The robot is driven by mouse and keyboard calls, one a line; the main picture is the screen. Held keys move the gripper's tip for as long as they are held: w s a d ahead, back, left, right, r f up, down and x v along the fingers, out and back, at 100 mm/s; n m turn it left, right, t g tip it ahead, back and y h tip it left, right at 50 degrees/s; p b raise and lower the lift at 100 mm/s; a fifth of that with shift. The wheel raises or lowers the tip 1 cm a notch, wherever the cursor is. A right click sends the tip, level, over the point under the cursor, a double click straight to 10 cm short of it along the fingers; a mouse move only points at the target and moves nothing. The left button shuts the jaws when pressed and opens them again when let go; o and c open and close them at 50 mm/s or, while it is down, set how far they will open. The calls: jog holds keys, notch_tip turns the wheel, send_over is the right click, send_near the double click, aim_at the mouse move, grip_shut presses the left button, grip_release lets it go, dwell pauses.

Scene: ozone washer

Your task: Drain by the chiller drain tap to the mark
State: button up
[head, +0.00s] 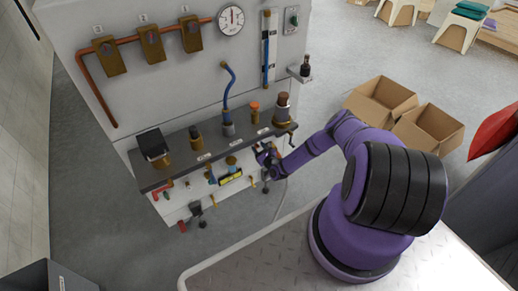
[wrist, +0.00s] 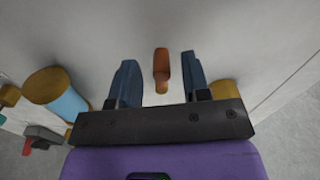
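My gripper (wrist: 158,82) is open in the wrist view, its two dark blue fingers apart. A copper-brown handle (wrist: 161,68) on the pale panel shows in the gap between the fingers, with clear space on both sides. I cannot tell whether it is the chiller drain tap. In the head view, my gripper (head: 267,158) is at the right part of the washer's lower front, under the dark shelf (head: 214,151), and partly hides what is there. A vertical sight tube (head: 269,52) is on the upper panel; its mark is too small to read.
Brass parts with blue bodies (wrist: 62,95) lie left of my fingers, and another brass part (wrist: 223,88) is close on the right. A yellow-framed piece (head: 230,178) and small red taps are on the lower front. Open cardboard boxes (head: 381,101) stand on the floor to the right.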

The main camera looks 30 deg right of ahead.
jog(key=s, duration=1)
jog(key=shift+s+d, duration=0.15)
jog(key=shift+s, duration=0.25)
